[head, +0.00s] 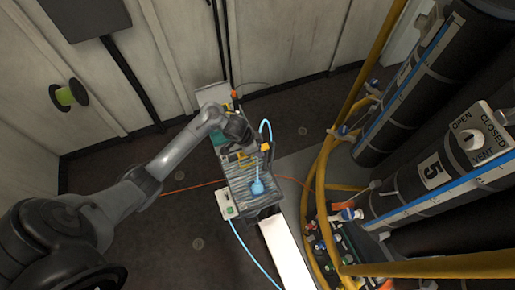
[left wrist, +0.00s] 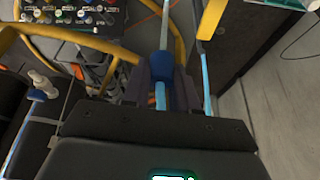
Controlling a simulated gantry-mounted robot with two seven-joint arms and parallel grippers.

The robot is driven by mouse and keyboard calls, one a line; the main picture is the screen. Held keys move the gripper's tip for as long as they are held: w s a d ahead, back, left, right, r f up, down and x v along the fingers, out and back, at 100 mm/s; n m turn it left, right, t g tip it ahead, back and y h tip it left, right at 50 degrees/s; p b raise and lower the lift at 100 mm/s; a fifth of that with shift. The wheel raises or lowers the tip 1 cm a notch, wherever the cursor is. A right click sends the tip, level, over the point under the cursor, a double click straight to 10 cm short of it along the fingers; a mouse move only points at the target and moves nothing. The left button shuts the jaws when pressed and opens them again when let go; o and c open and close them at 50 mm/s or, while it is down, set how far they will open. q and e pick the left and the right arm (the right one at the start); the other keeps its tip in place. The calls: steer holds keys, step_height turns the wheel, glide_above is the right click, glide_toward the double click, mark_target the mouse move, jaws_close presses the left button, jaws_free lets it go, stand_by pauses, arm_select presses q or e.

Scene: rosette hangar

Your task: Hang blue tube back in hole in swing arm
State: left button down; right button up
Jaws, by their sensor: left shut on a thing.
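My left gripper (head: 257,148) is over the grey cart in the head view. In the left wrist view my left gripper (left wrist: 162,88) is shut on the dark blue fitting of the blue tube (left wrist: 162,68), with a pale length running up from it. Another light blue length passes beside the right finger. In the head view the blue tube (head: 269,128) arcs beside the gripper. A yellow piece (head: 265,147) is close by; it also shows in the left wrist view (left wrist: 211,18). I cannot tell which part is the swing arm or its hole. My right gripper is not in view.
The grey cart (head: 240,186) carries a light blue fitting (head: 257,187). A white box (head: 227,205) is at its left side. Yellow rails (head: 325,175) and large black cylinders (head: 440,180) stand to the right. An orange cable (head: 190,188) crosses the dark floor.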

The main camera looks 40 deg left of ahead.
arm_select(q)
steer(key=shift+w+d+r, duration=0.1)
steer(key=shift+d, duration=0.2)
steer(key=d+f+m, duration=0.1)
steer(key=d+m, duration=0.1)
steer(key=d, duration=0.2)
steer(key=a+m+b, duration=0.1)
steer(key=a+b, duration=0.2)
steer(key=a, duration=0.4)
steer(key=a+f+m+g+h+b, duration=0.1)
steer(key=a+b, duration=0.2)
steer(key=a, duration=0.4)
steer(key=shift+a+f+m, duration=0.25)
steer(key=shift+a+m, duration=0.05)
steer(key=shift+a, duration=0.1)
steer(key=shift+w, duration=0.1)
steer(key=shift+f, duration=0.3)
